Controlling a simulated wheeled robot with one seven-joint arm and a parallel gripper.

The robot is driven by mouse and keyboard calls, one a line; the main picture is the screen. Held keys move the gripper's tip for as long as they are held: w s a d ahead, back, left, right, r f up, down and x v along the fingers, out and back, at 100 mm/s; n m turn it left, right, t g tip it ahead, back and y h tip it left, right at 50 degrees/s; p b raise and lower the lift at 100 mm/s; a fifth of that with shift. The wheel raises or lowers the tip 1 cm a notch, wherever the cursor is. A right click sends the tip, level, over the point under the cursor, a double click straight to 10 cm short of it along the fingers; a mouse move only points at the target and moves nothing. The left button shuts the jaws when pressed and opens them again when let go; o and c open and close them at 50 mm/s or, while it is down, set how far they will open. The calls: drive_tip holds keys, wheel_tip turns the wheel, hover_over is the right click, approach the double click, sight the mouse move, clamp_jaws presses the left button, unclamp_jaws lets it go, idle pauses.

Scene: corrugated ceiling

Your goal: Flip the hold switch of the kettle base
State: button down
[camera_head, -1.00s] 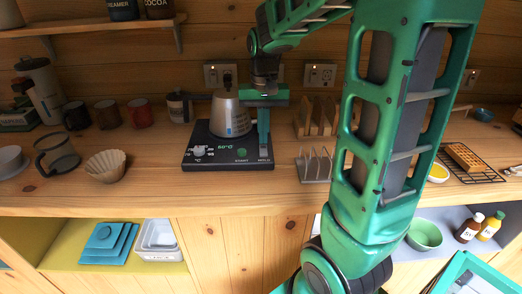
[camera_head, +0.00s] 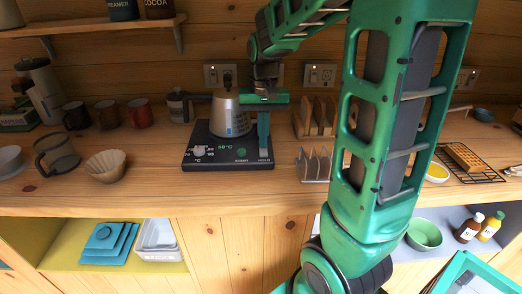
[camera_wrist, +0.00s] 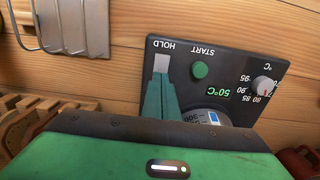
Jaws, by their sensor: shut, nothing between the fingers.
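The kettle base (camera_head: 226,163) is a dark slab on the wooden counter, with the metal kettle (camera_head: 228,118) standing on it. In the wrist view, the base (camera_wrist: 232,65) shows a pale hold switch (camera_wrist: 162,63) beside the HOLD label, a green START button (camera_wrist: 200,70), a green display reading 50°C and a white dial (camera_wrist: 264,86). My gripper (camera_head: 263,152) points down at the base's right front, right of the kettle. Its teal fingers (camera_wrist: 160,84) are shut and empty, with tips at the switch's kettle-side edge. I cannot tell whether they touch it.
A metal toast rack (camera_head: 316,167) stands close to the right of the base, with a wooden rack (camera_head: 316,116) behind it. The counter in front of the base is clear.

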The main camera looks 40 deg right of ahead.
wheel_tip(320, 180, up, 7)
idle(1.2)
drive_tip(key=shift+f, duration=0.1)
drive_tip(key=s+f, duration=0.2)
drive_tip(key=s, duration=0.5)
drive_tip(key=s+f, duration=0.3)
drive_tip(key=s, duration=0.5)
drive_tip(key=s+f, duration=0.2)
drive_tip(key=s, duration=0.6)
drive_tip(key=shift+f, duration=0.15)
drive_tip(key=shift+w, duration=0.1)
